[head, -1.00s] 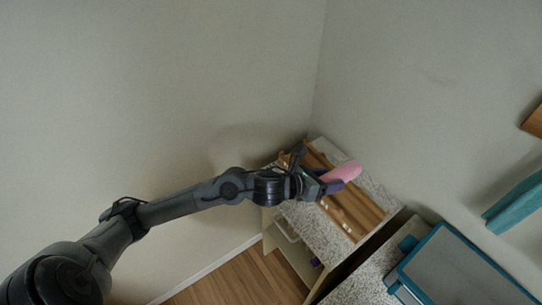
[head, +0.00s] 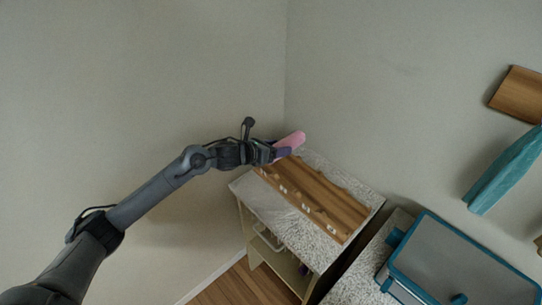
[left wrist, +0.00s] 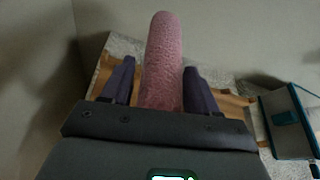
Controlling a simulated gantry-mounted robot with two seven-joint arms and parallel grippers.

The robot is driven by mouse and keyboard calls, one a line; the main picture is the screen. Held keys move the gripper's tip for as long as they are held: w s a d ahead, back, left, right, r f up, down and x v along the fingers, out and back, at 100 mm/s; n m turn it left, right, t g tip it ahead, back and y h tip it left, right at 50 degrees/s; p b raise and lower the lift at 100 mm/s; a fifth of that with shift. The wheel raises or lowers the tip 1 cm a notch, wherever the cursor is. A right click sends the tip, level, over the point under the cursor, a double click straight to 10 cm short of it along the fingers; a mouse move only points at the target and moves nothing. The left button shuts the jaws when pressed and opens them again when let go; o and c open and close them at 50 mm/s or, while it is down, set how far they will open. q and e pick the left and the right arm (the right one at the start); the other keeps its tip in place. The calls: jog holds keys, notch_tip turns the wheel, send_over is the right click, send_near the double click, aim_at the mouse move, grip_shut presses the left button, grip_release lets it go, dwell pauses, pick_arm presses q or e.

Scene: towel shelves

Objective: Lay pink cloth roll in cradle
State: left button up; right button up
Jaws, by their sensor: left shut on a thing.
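The pink cloth roll (head: 291,140) is held in my left gripper (head: 282,152), at the far left end of the wooden cradle (head: 318,196). In the left wrist view the roll (left wrist: 163,60) points away from me between the two purple fingers of the gripper (left wrist: 159,88). The cradle is a brown wooden rack with small pegs and white labels along its front, lying on the speckled counter; part of it shows behind the fingers in the left wrist view (left wrist: 232,108). The roll appears above the cradle; the gap cannot be told. My right gripper is not in view.
The speckled counter (head: 262,205) tops a shelf unit in the corner. A grey box with teal edges (head: 465,265) stands to the right. A teal roll (head: 505,170) and wooden board (head: 518,95) are on the right wall. Walls stand close behind.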

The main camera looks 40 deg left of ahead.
pick_arm(q)
jog(key=shift+w+a+f, duration=0.1)
jog(key=shift+a+f, duration=0.45)
jog(key=shift+f, duration=0.45)
jog(key=shift+w+a+f, duration=0.15)
jog(key=shift+a+f, duration=0.35)
jog(key=shift+f, duration=0.5)
jog(key=shift+w+a+f, duration=0.1)
jog(key=shift+a+f, duration=0.45)
jog(key=shift+f, duration=0.45)
jog(key=shift+f+b, duration=0.5)
jog(key=shift+b, duration=0.1)
jog(key=o, duration=1.1)
jog(key=shift+c, duration=0.2)
